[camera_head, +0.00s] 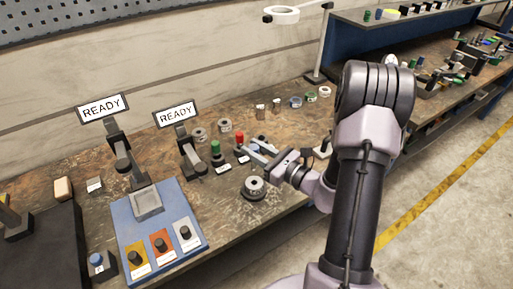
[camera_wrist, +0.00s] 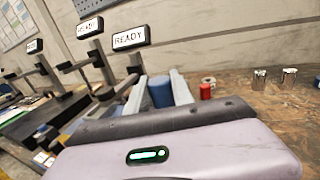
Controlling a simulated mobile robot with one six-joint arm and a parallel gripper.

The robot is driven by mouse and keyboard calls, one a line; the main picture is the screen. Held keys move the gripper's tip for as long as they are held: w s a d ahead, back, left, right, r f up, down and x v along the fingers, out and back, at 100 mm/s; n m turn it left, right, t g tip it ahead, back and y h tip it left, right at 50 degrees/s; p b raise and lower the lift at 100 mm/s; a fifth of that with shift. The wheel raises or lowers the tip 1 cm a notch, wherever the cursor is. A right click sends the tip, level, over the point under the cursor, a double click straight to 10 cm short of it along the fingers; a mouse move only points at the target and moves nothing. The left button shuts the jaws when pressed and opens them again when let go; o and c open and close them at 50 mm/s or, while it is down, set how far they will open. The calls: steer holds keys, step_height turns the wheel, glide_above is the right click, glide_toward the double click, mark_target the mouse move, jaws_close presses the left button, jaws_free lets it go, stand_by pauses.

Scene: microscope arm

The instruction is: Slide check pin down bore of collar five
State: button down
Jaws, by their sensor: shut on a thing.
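My gripper (camera_head: 262,152) reaches left over the bench beside the red-topped piece. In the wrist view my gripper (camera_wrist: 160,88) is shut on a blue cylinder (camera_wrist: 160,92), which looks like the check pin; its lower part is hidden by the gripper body. Several small metal collars stand on the bench, including a grey one (camera_head: 199,135), another (camera_head: 225,125), and a row running back right past a blue-marked one (camera_head: 295,101) and a green-marked one (camera_head: 310,97). No numbers are readable, so I cannot tell which is collar five.
A round metal piece (camera_head: 254,188) sits near the front edge. A green-topped piece (camera_head: 216,152) and a red-topped piece (camera_head: 239,138) stand by small labels. Two READY signs (camera_head: 101,109) rise on posts at the left, near a blue panel (camera_head: 180,215). A lamp stand (camera_head: 318,70) is behind.

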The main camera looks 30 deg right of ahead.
mark_target(254, 169)
steer(key=shift+f+b, duration=2.3)
steer(key=shift+f, duration=0.45)
steer(key=shift+f+b, duration=0.15)
steer(key=shift+b, duration=0.2)
steer(key=shift+f+b, duration=0.3)
steer(key=shift+f+b, duration=2.1)
steer(key=shift+f, duration=0.3)
steer(key=c, duration=1)
jaws_free()
steer(key=p+v, duration=0.4)
steer(key=v, duration=1.3)
steer(key=shift+s, duration=0.2)
